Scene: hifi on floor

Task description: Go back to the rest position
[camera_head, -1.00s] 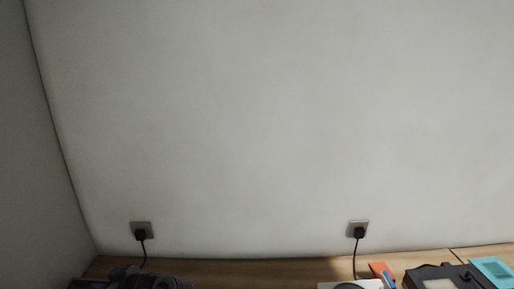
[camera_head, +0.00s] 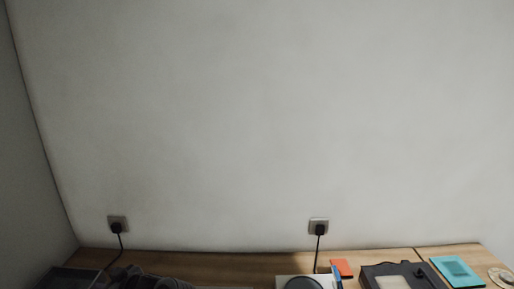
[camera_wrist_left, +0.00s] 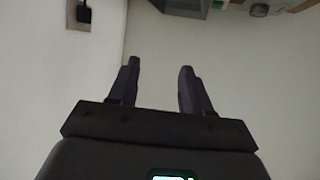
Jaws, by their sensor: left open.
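My left gripper (camera_wrist_left: 160,66) shows in the left wrist view. Its two dark fingers are apart, with nothing between them, and only a plain pale surface shows behind. In the head view a dark grey shape (camera_head: 150,282) is cut off by the bottom edge; I cannot tell whether it is part of my left arm. My right gripper is in neither view.
A wooden surface (camera_head: 220,262) runs along the wall. On it are a dark box-like device (camera_head: 430,274), a teal item (camera_head: 457,271), an orange item (camera_head: 342,268) and a round dark-topped device (camera_head: 303,284). Two plugged sockets (camera_head: 117,224) (camera_head: 319,226) sit on the wall.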

